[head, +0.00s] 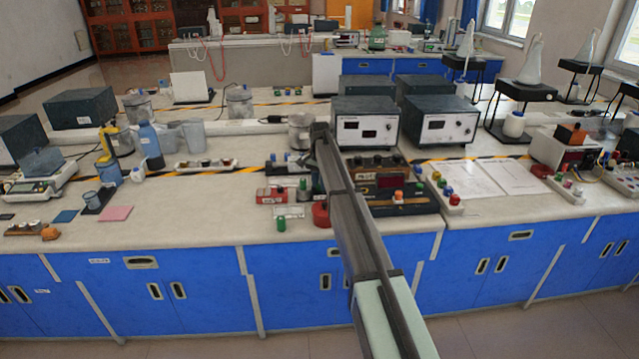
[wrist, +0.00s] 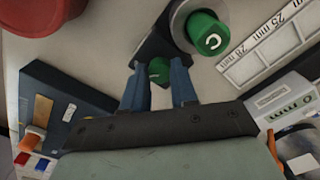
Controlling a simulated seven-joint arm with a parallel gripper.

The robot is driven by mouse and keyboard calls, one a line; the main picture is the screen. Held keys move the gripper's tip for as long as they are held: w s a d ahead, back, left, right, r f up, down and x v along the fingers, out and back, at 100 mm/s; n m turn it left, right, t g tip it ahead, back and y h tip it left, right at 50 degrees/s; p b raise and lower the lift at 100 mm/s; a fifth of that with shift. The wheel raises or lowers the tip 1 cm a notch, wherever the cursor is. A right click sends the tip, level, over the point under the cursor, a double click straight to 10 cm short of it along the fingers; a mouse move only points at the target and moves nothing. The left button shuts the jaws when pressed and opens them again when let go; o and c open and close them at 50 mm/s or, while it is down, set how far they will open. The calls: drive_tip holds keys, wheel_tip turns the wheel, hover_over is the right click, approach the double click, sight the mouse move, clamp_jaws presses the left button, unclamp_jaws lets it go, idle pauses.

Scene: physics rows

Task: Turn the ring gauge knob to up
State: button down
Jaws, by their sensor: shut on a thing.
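My gripper (wrist: 159,78) shows in the wrist view with its two blue-grey fingers around a small green knob (wrist: 158,70), which sits between the fingertips at a dark bracket (wrist: 160,45). The fingers are shut on this knob and hide part of it. Just to the right, a larger green knob (wrist: 206,33) with a white curved mark stands on a round grey base. I cannot tell for sure which part bears the ring gauge's name. In the head view my arm covers the fingertips; a green knob (head: 303,184) shows just left of the arm.
A white plate marked in millimetres (wrist: 270,45) lies right of the knobs. A dark box with coloured knobs (wrist: 62,105) is at the left, and a red round thing (wrist: 35,12) at upper left. In the head view, a dark instrument (head: 385,185) stands close right of my arm.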

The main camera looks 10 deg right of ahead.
sight(319, 186)
drive_tip(key=shift+m, duration=0.8)
drive_tip(key=c, duration=0.9)
unclamp_jaws()
wheel_tip(319, 186, up, 14)
drive_tip(key=shift+f, duration=0.1)
